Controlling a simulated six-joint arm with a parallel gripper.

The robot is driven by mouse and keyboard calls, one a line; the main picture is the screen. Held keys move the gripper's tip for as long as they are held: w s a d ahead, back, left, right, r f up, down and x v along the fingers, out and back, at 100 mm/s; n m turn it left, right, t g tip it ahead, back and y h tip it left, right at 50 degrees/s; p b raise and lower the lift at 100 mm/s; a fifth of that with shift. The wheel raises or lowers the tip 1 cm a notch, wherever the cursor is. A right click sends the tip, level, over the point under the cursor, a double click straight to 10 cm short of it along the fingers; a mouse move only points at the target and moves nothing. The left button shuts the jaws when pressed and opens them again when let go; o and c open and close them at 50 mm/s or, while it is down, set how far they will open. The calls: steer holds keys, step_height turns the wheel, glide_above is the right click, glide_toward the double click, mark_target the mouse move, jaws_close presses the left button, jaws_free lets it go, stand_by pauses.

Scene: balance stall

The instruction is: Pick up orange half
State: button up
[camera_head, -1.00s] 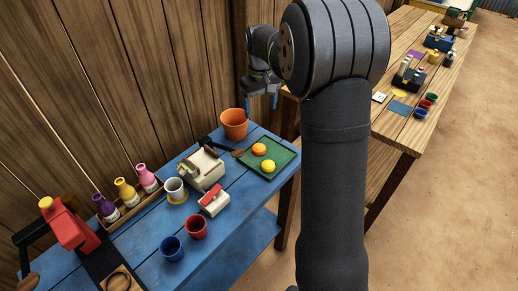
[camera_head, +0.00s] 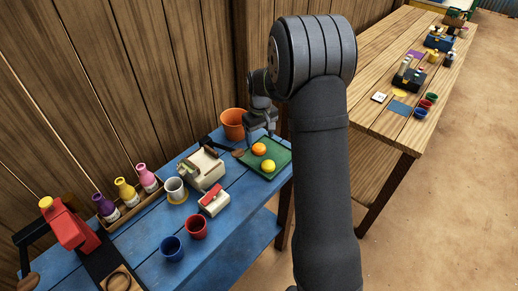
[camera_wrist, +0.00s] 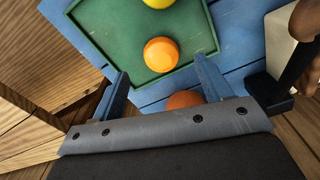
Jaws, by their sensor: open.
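The orange half (camera_head: 259,149) lies on the green tray (camera_head: 285,157) at the right end of the blue table. It looks like a rounded orange piece in the wrist view (camera_wrist: 161,53), near the tray's edge. A yellow piece (camera_head: 268,166) lies beside it on the tray, and its edge shows in the wrist view (camera_wrist: 158,2). My gripper (camera_head: 261,132) is above the tray's back edge, apart from the orange half. In the wrist view my gripper's fingers (camera_wrist: 160,65) are spread and empty, with the orange half between and beyond their tips.
A terracotta pot (camera_head: 233,124) stands close behind the tray, near my gripper. A cream-coloured device (camera_head: 204,169), a red-topped box (camera_head: 214,202), cups and bottles stand to the left. The plank wall (camera_head: 180,70) rises behind the table.

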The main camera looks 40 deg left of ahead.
mark_target(259, 146)
steer(key=f, duration=0.5)
steer(key=shift+a, duration=0.35)
steer(key=shift+r, duration=0.1)
steer(key=shift+c, duration=0.3)
steer(key=c, duration=1)
